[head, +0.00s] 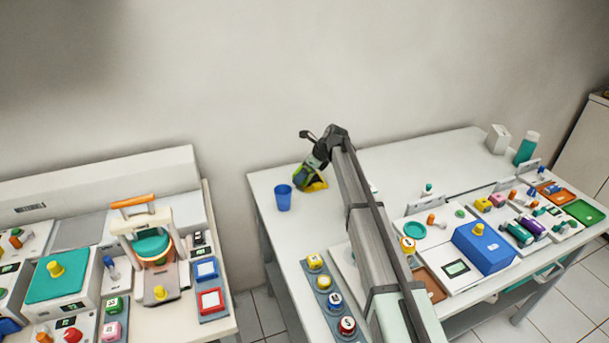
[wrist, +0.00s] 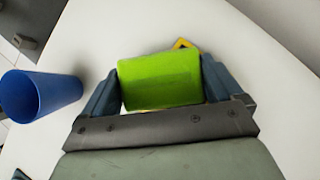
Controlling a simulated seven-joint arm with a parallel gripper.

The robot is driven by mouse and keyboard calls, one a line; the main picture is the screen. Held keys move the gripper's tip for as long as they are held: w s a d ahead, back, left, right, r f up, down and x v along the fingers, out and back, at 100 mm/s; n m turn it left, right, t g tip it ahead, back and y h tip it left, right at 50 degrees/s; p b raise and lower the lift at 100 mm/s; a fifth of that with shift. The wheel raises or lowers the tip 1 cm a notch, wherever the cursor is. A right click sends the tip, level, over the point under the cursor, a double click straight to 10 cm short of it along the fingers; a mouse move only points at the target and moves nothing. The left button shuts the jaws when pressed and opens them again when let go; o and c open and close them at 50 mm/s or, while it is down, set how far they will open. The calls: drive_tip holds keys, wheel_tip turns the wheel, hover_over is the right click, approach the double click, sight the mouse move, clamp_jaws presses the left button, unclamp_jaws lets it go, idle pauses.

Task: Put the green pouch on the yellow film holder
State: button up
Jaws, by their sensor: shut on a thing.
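My gripper (wrist: 160,88) is shut on the green pouch (wrist: 160,78), which fills the space between its two blue-grey fingers. In the head view the green pouch (head: 301,170) shows at the end of my arm, near the back left of the right-hand table. The yellow film holder (head: 317,186) lies on the table by the gripper, partly hidden by it. In the wrist view only a small yellow corner of the film holder (wrist: 183,43) shows past the pouch's far edge. I cannot tell whether the pouch touches the holder.
A blue cup (head: 283,198) stands just left of my gripper, and close beside its left finger in the wrist view (wrist: 40,95).

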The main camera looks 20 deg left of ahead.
drive_tip(key=shift+f, duration=0.65)
drive_tip(key=shift+f, duration=0.15)
drive_tip(key=o, duration=0.8)
drive_tip(key=v, duration=1.2)
